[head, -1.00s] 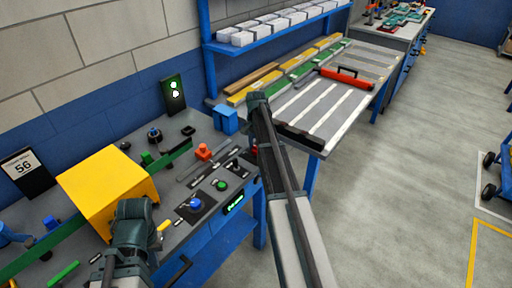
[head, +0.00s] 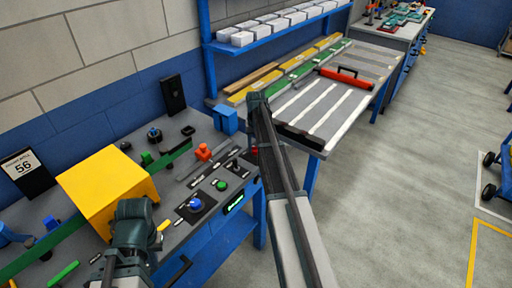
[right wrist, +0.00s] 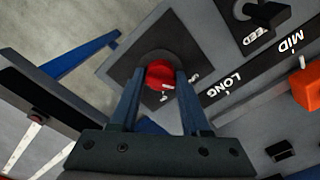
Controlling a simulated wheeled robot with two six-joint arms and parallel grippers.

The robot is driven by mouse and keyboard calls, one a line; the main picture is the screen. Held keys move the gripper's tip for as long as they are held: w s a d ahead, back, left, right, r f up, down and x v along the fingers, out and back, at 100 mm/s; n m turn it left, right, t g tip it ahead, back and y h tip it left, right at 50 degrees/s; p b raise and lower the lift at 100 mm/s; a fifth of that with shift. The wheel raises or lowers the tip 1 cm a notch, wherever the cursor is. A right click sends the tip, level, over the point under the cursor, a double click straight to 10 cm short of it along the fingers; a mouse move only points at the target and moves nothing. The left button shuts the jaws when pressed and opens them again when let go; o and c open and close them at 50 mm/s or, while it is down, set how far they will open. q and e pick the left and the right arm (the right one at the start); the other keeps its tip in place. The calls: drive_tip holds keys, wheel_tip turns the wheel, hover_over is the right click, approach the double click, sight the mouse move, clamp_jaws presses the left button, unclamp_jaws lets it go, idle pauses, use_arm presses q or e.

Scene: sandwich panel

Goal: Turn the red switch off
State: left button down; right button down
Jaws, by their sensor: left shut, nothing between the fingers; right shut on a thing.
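The red switch (right wrist: 158,73) is a round red knob with a white mark, on a dark square plate (right wrist: 122,68) in the right wrist view. White lettering beside it is partly hidden and hard to read. My right gripper (right wrist: 160,84) is shut on the knob, one finger on each side. In the head view a bit of red (head: 254,150) shows beside my right arm, which hides most of that spot. My left gripper (head: 135,215) is at the lower left beside the yellow box (head: 105,190); its fingers are hard to make out.
The panel bench holds a blue knob (head: 195,203), a green button (head: 221,185) and an orange part (head: 203,152). A dark indicator box (head: 174,95) stands unlit at the back. A bench with long slats (head: 330,105) is to the right; open floor lies beyond.

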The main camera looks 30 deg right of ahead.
sight(256, 147)
idle(0.5)
drive_tip(key=shift+c, duration=1.9)
unclamp_jaws()
wheel_tip(256, 147, up, 14)
drive_tip(key=p, duration=1.3)
drive_tip(key=shift+p, duration=0.4)
drive_tip(key=shift+f, duration=0.15)
